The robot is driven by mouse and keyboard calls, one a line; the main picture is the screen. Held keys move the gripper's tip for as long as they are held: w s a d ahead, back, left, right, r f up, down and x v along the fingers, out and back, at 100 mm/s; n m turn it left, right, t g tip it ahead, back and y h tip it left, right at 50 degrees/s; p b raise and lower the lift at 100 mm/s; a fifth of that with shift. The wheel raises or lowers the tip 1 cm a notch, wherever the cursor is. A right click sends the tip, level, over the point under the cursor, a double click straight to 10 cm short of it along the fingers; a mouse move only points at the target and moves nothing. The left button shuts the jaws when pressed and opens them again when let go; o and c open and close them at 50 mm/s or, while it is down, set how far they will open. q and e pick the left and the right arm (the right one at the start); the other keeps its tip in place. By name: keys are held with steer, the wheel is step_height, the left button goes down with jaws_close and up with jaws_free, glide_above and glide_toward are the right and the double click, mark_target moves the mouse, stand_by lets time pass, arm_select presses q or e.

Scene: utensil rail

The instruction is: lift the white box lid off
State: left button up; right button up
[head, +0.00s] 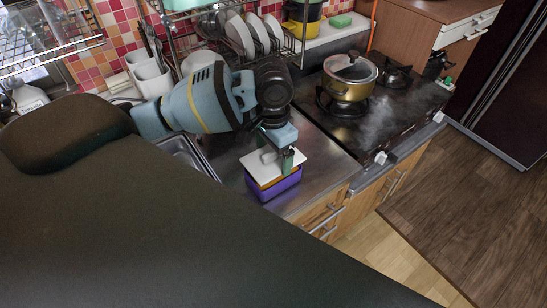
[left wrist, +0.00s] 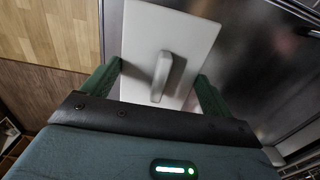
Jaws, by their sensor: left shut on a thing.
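The white box lid (head: 262,166) is at the purple box (head: 279,190) on the steel counter in the head view. A strip of orange shows between the lid and the purple wall. I cannot tell whether the lid still touches the box. My left gripper (head: 281,160) is over the lid from above, shut on it. In the left wrist view, the lid (left wrist: 190,30) is a white plate with a raised grey handle (left wrist: 165,75), with green fingers at either side of the plate. My right gripper is out of view.
A gold pot (head: 350,80) with a glass lid stands on the stove (head: 385,105), right of the box. A dish rack (head: 250,40) with plates is behind my arm. The sink (head: 190,150) is left of the box. Bare counter (head: 322,160) lies to its right.

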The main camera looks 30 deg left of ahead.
arm_select(q)
steer(key=s+d+r, duration=0.2)
steer(key=s+d, duration=0.9)
steer(key=shift+s+d, duration=0.15)
steer(key=shift+d, duration=0.1)
steer(key=shift+r, duration=0.1)
steer(key=shift+r, duration=0.75)
